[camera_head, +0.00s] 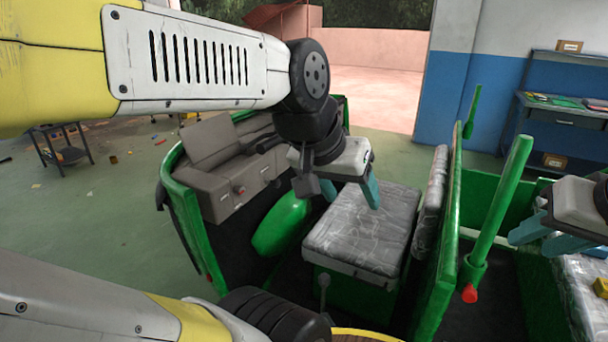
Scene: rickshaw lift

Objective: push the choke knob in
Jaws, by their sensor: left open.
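A small reddish knob (239,190) sticks out of the grey dashboard (220,203) inside the green rickshaw; I take it for the choke knob, but it is too small to tell whether it is out or in. My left gripper (349,193) is open and empty, to the right of the dashboard and apart from the knob, in front of the driver's seat (362,232) in the picture. My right gripper (548,238) is at the right edge, over the rear of the rickshaw, partly cut off; its finger gap is unclear.
A green post (502,196) with a red tip (470,293) at its base stands by the green partition (440,250) behind the seat. A green rounded housing (281,226) lies below the dashboard. A workbench (565,112) stands at the back right. My arm covers the upper left.

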